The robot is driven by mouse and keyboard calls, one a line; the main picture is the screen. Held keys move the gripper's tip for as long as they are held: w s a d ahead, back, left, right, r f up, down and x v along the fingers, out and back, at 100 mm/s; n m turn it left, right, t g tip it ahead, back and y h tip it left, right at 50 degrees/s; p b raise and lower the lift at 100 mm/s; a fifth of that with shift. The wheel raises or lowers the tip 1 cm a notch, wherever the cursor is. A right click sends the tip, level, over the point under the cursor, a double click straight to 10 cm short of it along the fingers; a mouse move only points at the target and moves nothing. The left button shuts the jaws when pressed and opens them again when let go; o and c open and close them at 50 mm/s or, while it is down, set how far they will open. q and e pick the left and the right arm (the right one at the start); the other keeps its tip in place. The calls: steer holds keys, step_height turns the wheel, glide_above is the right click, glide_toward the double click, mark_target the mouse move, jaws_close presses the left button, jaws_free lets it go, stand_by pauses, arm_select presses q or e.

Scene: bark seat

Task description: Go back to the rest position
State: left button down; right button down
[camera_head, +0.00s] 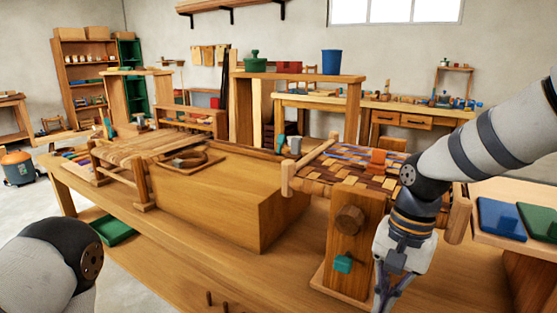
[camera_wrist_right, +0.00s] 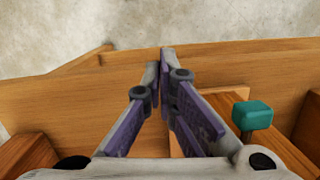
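My right gripper (camera_head: 388,296) hangs down at the lower right of the head view, its fingertips close to the bottom edge. It is in front of the woven seat frame (camera_head: 345,170) and just right of an upright wooden block with a teal knob (camera_head: 343,263). In the right wrist view the two fingers (camera_wrist_right: 161,60) meet at their tips with nothing between them. The teal knob (camera_wrist_right: 252,115) shows just right of the fingers there, apart from them. Of my left arm only a rounded link shows at the lower left; the left gripper is out of view.
The workbench (camera_head: 265,275) carries a large wooden block (camera_head: 215,195) and a small slatted stool (camera_head: 140,150). Blue and green pads (camera_head: 500,218) lie on a surface at the right. A green tray (camera_head: 113,230) sits low at the left.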

steer(key=s+a+f+n, duration=0.1)
steer(key=s+f+n, duration=0.1)
steer(key=s+f, duration=1.1)
steer(key=s+d+f+n, duration=0.1)
steer(key=s+f, duration=0.2)
steer(key=s, duration=0.3)
steer(key=s+d+f+n+h, duration=0.1)
steer(key=s+d+f+n, duration=0.1)
steer(key=s+f, duration=0.2)
steer(key=s+d+f+n, duration=0.2)
steer(key=s+f, duration=0.1)
steer(key=s, duration=0.7)
steer(key=shift+d+f, duration=0.2)
steer(key=shift+f, duration=0.1)
